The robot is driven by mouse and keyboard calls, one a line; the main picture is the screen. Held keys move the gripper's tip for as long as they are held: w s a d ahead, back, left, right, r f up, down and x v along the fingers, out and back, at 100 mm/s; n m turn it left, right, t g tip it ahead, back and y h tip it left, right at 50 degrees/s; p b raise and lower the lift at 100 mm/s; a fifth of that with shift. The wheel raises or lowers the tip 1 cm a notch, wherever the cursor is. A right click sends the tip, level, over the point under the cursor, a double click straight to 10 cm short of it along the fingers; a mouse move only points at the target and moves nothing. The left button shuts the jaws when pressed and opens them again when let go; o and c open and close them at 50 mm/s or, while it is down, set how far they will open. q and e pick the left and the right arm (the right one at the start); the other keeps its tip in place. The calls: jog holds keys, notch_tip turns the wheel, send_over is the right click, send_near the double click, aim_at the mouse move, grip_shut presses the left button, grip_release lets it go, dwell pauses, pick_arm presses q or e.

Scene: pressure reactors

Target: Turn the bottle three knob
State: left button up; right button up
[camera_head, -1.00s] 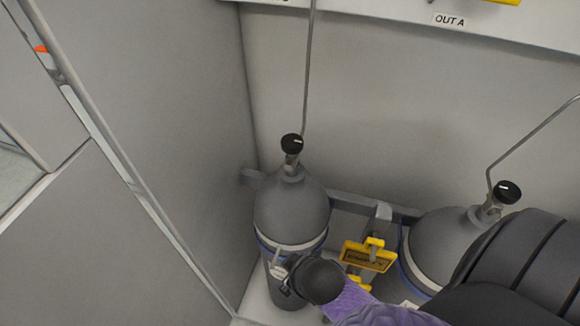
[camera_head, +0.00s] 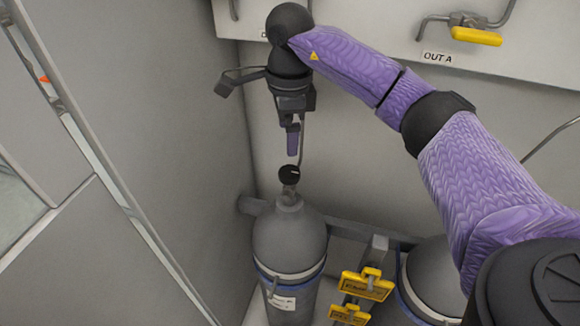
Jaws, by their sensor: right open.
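A grey gas bottle (camera_head: 290,243) stands upright in the corner, with a blue and white band round it. Its black knob (camera_head: 289,174) sits on top of the valve neck. My right gripper (camera_head: 292,145) points down just above this knob, and its fingers appear apart from the knob. It is open, with nothing seen between its fingers. A second grey bottle (camera_head: 432,272) stands to the right, partly hidden by my right arm, and its knob is hidden. No bottle number can be read. My left gripper is not in view.
A yellow tag (camera_head: 367,286) hangs on the rack between the bottles, with another below it. A grey side wall (camera_head: 170,130) stands close on the left. A panel above bears an "OUT A" label (camera_head: 438,58) and a yellow-handled valve (camera_head: 476,36). A thin pipe rises behind my gripper.

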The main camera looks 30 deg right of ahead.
aim_at(289, 171)
notch_tip(289, 171, down, 10)
jog(key=shift+d+r+b, duration=0.1)
jog(key=shift+b, duration=0.3)
jog(key=c, duration=1.3)
